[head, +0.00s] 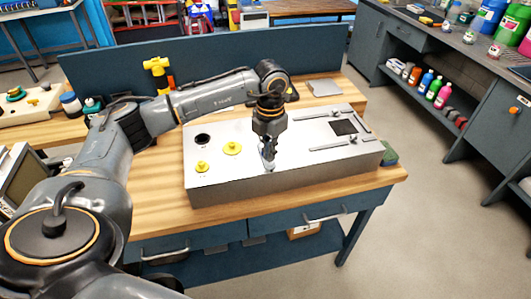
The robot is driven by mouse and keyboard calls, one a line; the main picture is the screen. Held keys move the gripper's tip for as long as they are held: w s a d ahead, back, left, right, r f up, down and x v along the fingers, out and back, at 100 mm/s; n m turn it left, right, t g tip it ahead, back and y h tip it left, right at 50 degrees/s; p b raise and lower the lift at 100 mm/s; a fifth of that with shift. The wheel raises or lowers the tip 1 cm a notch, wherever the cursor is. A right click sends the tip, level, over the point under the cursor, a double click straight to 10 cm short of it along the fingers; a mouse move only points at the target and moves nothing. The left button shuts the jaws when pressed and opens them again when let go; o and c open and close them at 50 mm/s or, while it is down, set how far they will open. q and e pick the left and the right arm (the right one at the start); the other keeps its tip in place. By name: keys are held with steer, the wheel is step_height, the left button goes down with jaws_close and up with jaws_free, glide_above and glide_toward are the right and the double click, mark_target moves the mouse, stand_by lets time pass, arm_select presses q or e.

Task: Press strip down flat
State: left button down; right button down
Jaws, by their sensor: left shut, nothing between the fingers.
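A silver metal box (240,184) sits on the wooden bench top (160,212). Thin grey strips lie on the right part of its top face: one (325,119) toward the back, one (335,145) toward the front. I cannot tell which of them is the task's strip. My left gripper (268,165) points down at the middle of the box top, near the front edge, left of the strips. It is shut and empty. A small pale bluish patch shows at its fingertips; I cannot tell what it is or whether the tips touch the box. My right gripper is not in view.
Yellow round knobs (232,148) stand up from the box's left part, beside a dark hole (203,139). A blue panel (215,62) rises behind the bench. A green sponge-like block (390,158) sits at the right.

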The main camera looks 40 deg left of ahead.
arm_select(q)
steer(key=shift+f, duration=0.15)
stand_by(0.3)
steer(key=shift+f+b, duration=0.7)
steer(key=shift+f, duration=0.1)
steer(key=shift+r, duration=0.15)
steer(key=shift+r+p, duration=1.65)
steer(key=shift+r, duration=0.8)
